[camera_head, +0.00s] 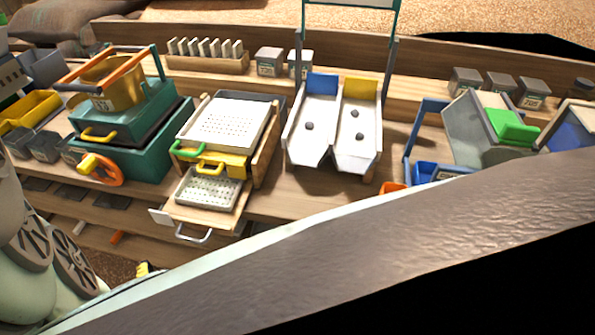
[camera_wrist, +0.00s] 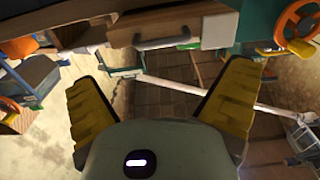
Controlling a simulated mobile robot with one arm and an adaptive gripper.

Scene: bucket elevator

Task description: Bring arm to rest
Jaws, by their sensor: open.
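My gripper (camera_wrist: 160,105) shows in the wrist view with its two yellow-and-black fingers spread wide apart. Nothing is between them. Below and between the fingers are the brown floor and pale rails under the bench. In the wrist view a drawer front with a grey handle (camera_wrist: 162,42) lies just beyond the fingertips, apart from them. In the head view my arm fills the lower right and the fingers are mostly out of sight; a small yellow-and-black piece (camera_head: 147,269) shows near the lower left.
A wooden bench (camera_head: 285,205) carries a teal machine with an orange wheel (camera_head: 101,169), a stacked sieve unit (camera_head: 222,125) with an open lower drawer (camera_head: 205,215), and a two-lane white chute (camera_head: 335,120) holding dark balls. A grey bin with a green flap (camera_head: 512,127) stands right. Small labelled boxes (camera_head: 500,85) line the back.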

